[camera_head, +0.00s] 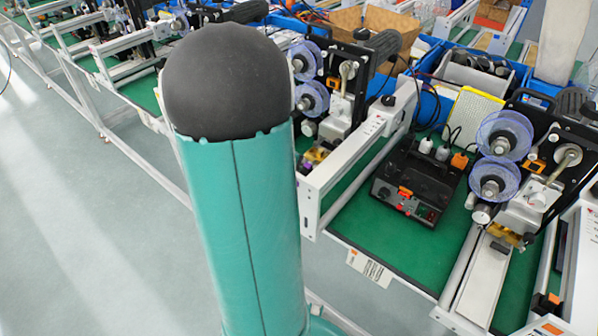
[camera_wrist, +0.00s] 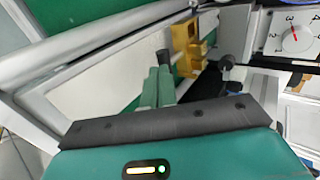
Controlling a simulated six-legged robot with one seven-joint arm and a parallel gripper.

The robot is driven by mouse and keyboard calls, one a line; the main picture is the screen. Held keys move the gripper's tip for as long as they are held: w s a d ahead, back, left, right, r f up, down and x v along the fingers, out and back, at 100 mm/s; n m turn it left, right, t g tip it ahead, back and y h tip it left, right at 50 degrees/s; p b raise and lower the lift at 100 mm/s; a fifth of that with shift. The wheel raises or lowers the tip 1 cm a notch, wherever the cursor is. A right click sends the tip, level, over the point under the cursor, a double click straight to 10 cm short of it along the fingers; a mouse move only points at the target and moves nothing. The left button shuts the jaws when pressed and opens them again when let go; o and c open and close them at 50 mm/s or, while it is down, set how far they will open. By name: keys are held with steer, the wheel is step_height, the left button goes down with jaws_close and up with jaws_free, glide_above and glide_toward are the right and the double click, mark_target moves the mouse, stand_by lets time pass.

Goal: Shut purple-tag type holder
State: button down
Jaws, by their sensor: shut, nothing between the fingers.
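In the wrist view, the green fingers of my gripper (camera_wrist: 162,62) are together, with nothing between them. A brass-yellow type holder (camera_wrist: 187,46) is just beyond and to the right of the fingertips, beside a pale plate. I see no purple tag on it in this view, and whether the fingers touch it is unclear. Another brass holder (camera_head: 503,234) is on the right coder. My gripper is hidden in the head view.
A dial (camera_wrist: 294,38) stands right of the holder in the wrist view. A white frame rail (camera_head: 355,160) and a black control box (camera_head: 415,185) are between the coders. Purple reels (camera_head: 505,135) are at the right. Open floor (camera_head: 80,240) is at the left.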

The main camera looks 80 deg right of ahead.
mark_target(315, 160)
steer(key=d, duration=0.1)
steer(key=s+d, duration=0.1)
steer(key=d, duration=0.1)
steer(key=shift+s+d, duration=0.25)
